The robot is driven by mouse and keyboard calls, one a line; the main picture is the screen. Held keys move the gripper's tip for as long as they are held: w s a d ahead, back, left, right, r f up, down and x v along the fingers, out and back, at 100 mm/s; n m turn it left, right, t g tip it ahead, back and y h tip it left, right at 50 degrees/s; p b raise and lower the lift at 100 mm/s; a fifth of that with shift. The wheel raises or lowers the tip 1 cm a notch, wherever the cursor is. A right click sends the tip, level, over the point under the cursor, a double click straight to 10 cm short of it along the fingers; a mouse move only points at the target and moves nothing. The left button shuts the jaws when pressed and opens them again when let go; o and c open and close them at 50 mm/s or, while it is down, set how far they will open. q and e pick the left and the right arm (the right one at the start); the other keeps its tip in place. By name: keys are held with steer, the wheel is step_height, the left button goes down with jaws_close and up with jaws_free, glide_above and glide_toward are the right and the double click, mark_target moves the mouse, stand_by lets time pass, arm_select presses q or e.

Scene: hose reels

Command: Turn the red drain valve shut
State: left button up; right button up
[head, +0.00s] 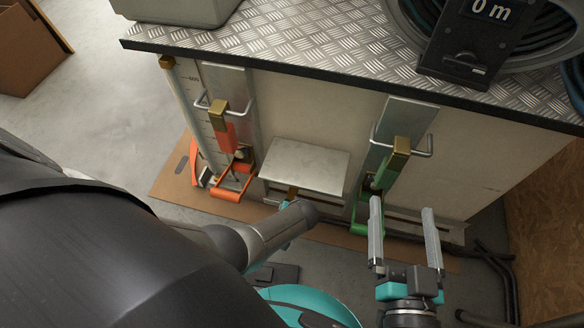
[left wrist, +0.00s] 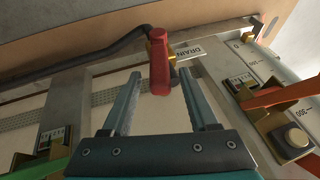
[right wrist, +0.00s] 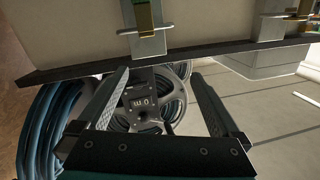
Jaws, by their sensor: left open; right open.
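In the head view I cannot make out the red handle, and my left gripper's fingers are hidden below the small shelf. My right gripper (head: 402,210) is open and empty in front of the cabinet's right part.
The cabinet front carries an orange lever (head: 232,187) on the left and a green lever (head: 362,212) on the right. A small pale shelf (head: 304,166) juts out between them. Black hoses (head: 490,270) lie at lower right. A hose reel (right wrist: 145,100) shows in the right wrist view.

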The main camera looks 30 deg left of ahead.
arm_select(q)
steer(key=shift+s+d+r+p, duration=0.2)
steer(key=shift+r+p, duration=0.4)
arm_select(e)
steer(key=shift+s+d+f+g+h+p, duration=1.2)
steer(key=shift+s+d+g+h+p, duration=1.25)
steer(key=shift+d+g, duration=2.9)
arm_select(q)
steer(key=p+v, duration=0.5)
steer(key=v, duration=0.9)
steer(key=shift+p, duration=0.4)
arm_select(e)
step_height(320, 180, down, 11)
steer(key=s+g, duration=0.1)
steer(key=g, duration=0.1)
steer(key=shift+s+d+h, duration=0.25)
steer(key=shift+s+h, duration=0.05)
steer(key=shift+h, duration=0.15)
arm_select(q)
steer(key=shift+f, duration=0.1)
arm_select(e)
steer(key=shift+f+g, duration=0.1)
steer(key=shift+g, duration=0.15)
